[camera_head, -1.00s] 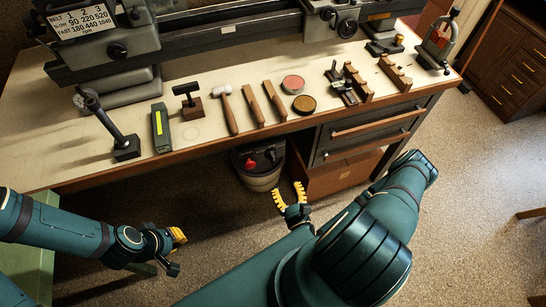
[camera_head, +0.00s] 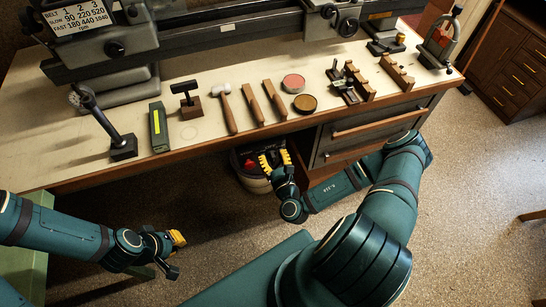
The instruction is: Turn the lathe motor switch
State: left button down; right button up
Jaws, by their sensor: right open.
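The dark grey lathe (camera_head: 205,37) runs along the back of the bench. Its headstock at the left bears a white speed plate (camera_head: 78,16) and a round black knob (camera_head: 115,49). More black knobs (camera_head: 347,27) sit on the carriage at the right. I cannot tell which control, if any in view, is the motor switch. My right gripper (camera_head: 275,159) is open, its yellow fingers apart, just in front of and below the bench's front edge, away from the lathe. My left gripper (camera_head: 177,238) is low at the left, in front of the bench; its finger gap is not clear.
The bench top (camera_head: 205,95) holds a black lever stand (camera_head: 123,147), a green box (camera_head: 159,127), a hammer (camera_head: 227,108), two round tins and wooden blocks. A bucket (camera_head: 253,184) stands under it, beside the drawers (camera_head: 370,132). Open floor lies at the right.

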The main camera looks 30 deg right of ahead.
grip_shut()
